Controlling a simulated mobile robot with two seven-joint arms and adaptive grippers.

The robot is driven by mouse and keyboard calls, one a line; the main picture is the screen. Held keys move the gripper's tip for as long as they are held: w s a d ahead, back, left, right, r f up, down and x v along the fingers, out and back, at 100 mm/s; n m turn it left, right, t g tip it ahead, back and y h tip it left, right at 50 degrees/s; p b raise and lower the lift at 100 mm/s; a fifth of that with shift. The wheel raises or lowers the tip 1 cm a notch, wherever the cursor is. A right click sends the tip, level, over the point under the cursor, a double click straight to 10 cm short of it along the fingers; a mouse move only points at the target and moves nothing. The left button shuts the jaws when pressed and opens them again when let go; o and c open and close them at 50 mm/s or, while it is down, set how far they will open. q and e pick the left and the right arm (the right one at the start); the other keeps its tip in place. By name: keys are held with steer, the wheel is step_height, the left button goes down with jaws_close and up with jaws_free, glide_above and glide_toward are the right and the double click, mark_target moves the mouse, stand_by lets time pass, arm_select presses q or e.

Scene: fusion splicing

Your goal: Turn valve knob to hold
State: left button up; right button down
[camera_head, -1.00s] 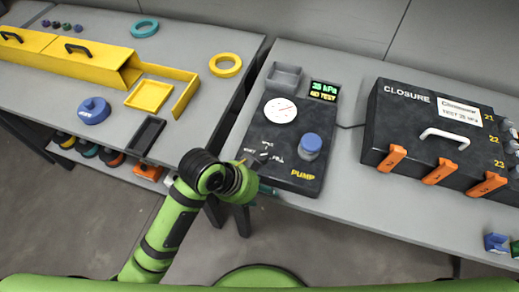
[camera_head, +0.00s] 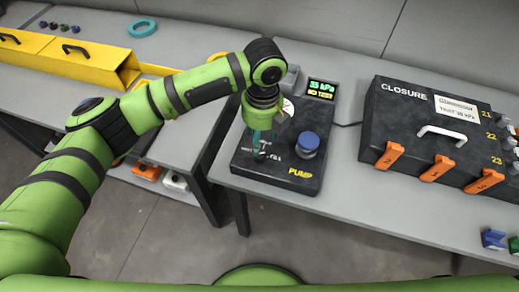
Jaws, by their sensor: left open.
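The black pump panel (camera_head: 280,182) lies on the right bench, with printed valve labels partly covered by my left gripper. My left gripper (camera_head: 261,152) points down over the valve area with its teal fingers open. The valve knob itself is hidden behind or between the fingers, and I cannot tell whether they touch it or which way it points. The blue round pump button (camera_head: 308,142) stands just right of the gripper. My right gripper is not in view.
The gauge (camera_head: 288,106) is partly covered by my arm. The black closure box (camera_head: 415,120) with orange clamps stands to the right. A gap separates the two benches. A yellow tray (camera_head: 110,62) is on the left bench.

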arm_select(q)
steer(key=shift+a+f+p, duration=0.1)
steer(key=shift+f+p, duration=0.6)
steer(key=shift+f, duration=2.75)
